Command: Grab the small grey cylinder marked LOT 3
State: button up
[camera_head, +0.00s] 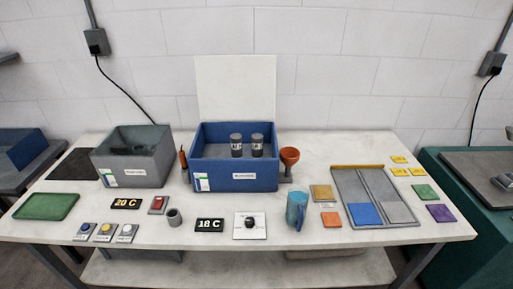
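The print is too small to tell which, if either, reads LOT 3. A small gap separates them. The bin's front wall carries a white label, and its pale lid stands open behind. My gripper is not in view.
A grey bin (133,170) stands left of the blue bin. An orange funnel (289,158) is close at its right and an orange-handled tool (184,165) at its left.

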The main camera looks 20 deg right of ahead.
aim_at(236, 139)
jog(key=i+j+z, duration=0.3)
jog(key=i+j, duration=0.15)
jog(key=j, duration=0.3)
jog(key=i+j+z, duration=0.1)
jog(key=j, duration=0.3)
jog(key=i+j+z, duration=0.15)
jog(key=j, duration=0.25)
jog(key=i+j+z, duration=0.15)
jog(key=j, duration=0.3)
jog(key=i+j+z, duration=0.15)
jog(key=j, duration=0.3)
jog(key=i+j+z, duration=0.1)
jog(key=j, duration=0.4)
jog(key=i+j+z, duration=0.15)
jog(key=j, duration=0.3)
